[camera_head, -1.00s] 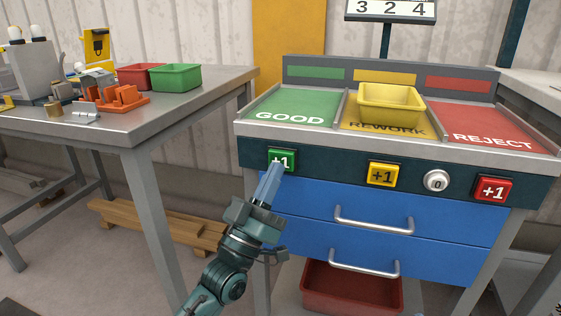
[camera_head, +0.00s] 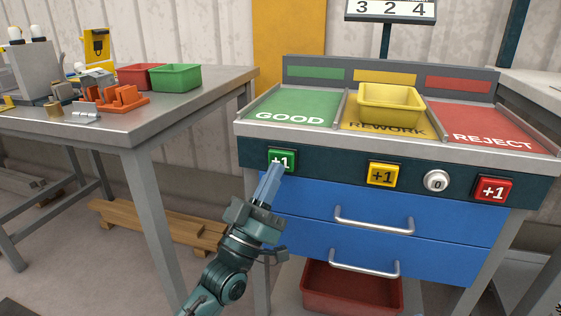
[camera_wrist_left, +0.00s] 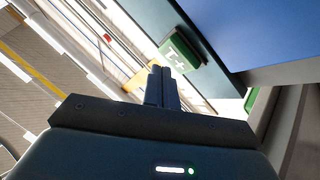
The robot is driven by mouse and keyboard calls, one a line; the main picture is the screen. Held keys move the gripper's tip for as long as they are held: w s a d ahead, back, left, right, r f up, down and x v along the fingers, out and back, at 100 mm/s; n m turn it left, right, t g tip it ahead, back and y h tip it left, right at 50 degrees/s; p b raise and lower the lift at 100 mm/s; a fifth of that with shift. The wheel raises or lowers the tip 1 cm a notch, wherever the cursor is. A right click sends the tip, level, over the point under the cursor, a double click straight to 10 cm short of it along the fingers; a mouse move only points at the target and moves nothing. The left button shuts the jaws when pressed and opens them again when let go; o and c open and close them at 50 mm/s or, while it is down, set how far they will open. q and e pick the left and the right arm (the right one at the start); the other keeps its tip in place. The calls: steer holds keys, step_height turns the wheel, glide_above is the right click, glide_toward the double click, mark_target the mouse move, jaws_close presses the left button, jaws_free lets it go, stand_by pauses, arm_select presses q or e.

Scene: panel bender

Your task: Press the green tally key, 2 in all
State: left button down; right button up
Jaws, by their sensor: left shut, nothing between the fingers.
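The green tally key (camera_head: 281,159), marked +1, sits at the left end of the dark front strip of the sorting bench. My left gripper (camera_head: 274,168) is shut and empty, its fingertips just in front of the key's lower edge and overlapping it in the head view. In the left wrist view the shut fingers (camera_wrist_left: 162,80) point up close to the green key (camera_wrist_left: 180,54); a touch cannot be told. The counter display (camera_head: 390,8) above the bench reads 3 2 4. My right gripper is not in view.
A yellow +1 key (camera_head: 382,174), a silver 0 knob (camera_head: 436,181) and a red +1 key (camera_head: 493,189) lie further right on the strip. Below are blue drawers with handles (camera_head: 372,221). A yellow bin (camera_head: 391,104) stands on the bench; a metal table (camera_head: 140,128) is at left.

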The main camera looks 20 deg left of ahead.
arm_select(q)
steer(key=shift+w, duration=0.1)
stand_by(0.5)
steer(key=shift+w, duration=0.35)
steer(key=shift+w, duration=0.45)
stand_by(0.5)
steer(key=shift+s, duration=0.2)
steer(key=shift+s+p, duration=0.5)
steer(key=shift+s, duration=0.2)
steer(key=shift+s+a+p, duration=0.1)
steer(key=shift+s+p, duration=1.05)
steer(key=shift+s, duration=1.35)
